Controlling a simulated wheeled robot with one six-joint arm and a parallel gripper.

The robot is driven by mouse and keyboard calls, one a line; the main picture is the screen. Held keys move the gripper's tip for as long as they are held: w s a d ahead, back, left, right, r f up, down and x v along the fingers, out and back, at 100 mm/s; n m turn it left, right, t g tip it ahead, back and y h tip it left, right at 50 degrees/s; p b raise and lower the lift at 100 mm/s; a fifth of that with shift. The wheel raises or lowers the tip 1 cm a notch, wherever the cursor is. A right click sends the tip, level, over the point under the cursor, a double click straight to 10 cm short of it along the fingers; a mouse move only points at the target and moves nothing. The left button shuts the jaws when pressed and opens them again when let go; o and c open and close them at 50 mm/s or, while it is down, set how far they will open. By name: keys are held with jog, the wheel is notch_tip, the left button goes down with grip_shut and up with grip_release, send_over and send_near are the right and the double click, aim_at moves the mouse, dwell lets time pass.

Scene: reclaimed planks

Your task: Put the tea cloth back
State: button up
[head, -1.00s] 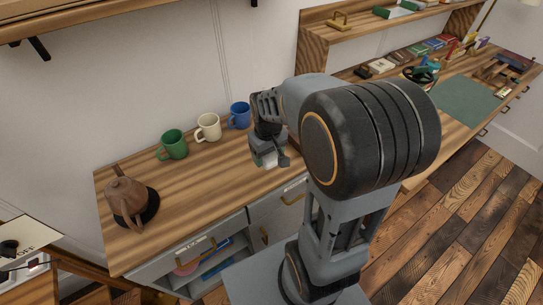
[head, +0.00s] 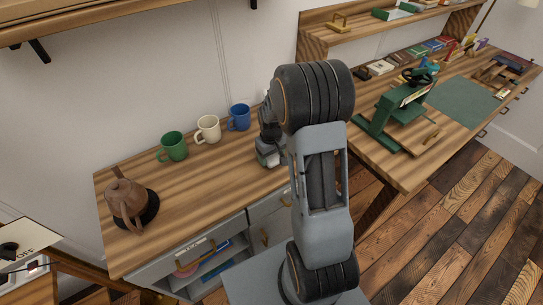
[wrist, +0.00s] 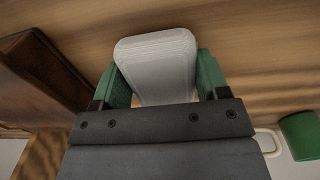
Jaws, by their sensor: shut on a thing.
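A pale grey-white piece, apparently the folded tea cloth (wrist: 157,62), sits between the green fingers of my gripper (wrist: 157,80) in the wrist view. The fingers press on its two sides. In the head view my gripper (head: 268,158) is low over the right part of the wooden counter (head: 205,185), to the right of the blue mug. Only a small pale patch shows at its tip there. I cannot tell whether the cloth touches the counter.
Green (head: 173,146), cream (head: 208,129) and blue (head: 239,117) mugs stand in a row near the wall. A brown teapot (head: 126,197) sits on a dark round mat at left. A green stand (head: 381,122) is on the right desk. The counter's middle is clear.

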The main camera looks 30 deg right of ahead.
jog(key=shift+f, duration=0.3)
jog(key=shift+f, duration=0.2)
jog(key=o, duration=0.9)
notch_tip(320, 180, up, 12)
jog(key=s+a+r+t, duration=0.1)
jog(key=s+a+r, duration=0.2)
jog(key=s+a, duration=0.2)
jog(key=s+a+r+m+t, duration=0.1)
jog(key=s+a+r+t, duration=0.1)
jog(key=s, duration=0.8)
jog(key=a+r, duration=0.1)
jog(key=a, duration=0.1)
jog(key=shift+a+r, duration=0.15)
jog(key=shift+a, duration=0.2)
